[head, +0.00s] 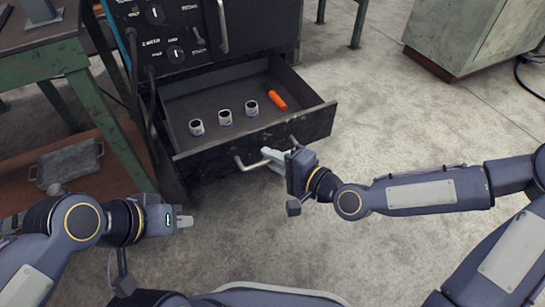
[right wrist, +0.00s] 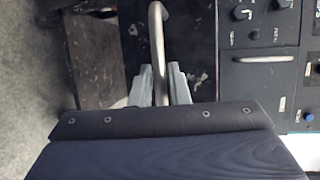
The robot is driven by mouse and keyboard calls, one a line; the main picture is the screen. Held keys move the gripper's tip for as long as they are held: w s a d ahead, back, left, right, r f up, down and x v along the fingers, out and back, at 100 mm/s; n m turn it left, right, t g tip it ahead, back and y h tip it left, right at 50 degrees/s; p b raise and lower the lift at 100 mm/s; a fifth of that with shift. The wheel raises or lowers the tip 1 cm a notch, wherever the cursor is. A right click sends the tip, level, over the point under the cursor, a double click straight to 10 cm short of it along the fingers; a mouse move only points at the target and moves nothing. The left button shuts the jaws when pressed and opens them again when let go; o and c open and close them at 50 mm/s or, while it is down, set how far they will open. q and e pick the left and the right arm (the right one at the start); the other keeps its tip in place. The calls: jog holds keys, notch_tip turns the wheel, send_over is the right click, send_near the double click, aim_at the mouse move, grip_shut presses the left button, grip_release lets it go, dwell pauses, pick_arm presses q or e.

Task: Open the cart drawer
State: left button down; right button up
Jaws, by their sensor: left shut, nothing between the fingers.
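The black cart drawer (head: 255,130) is pulled out from the dark cart (head: 190,35), its interior in plain view. Its metal bar handle (head: 240,163) is on the front panel and also shows in the right wrist view (right wrist: 157,40). My right gripper (head: 268,155) is at the handle, with its fingers (right wrist: 160,85) on either side of the bar and against it. The fingers hide the middle of the bar in the head view. My left gripper (head: 186,221) is shut and empty, low over the floor, to the left of and nearer than the drawer.
Inside the drawer are three small metal cylinders (head: 224,117) and an orange-handled tool (head: 277,100). A green-legged workbench (head: 95,110) with a grey tray (head: 70,163) on its lower shelf stands left. A grey-green cabinet (head: 465,35) stands back right. Floor between is clear.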

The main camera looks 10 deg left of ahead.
jog(key=o, duration=0.3)
jog(key=shift+d, duration=0.1)
jog(key=p+v, duration=0.3)
jog(key=v, duration=0.4)
jog(key=shift+s+d, duration=0.2)
jog(key=shift+d, duration=0.05)
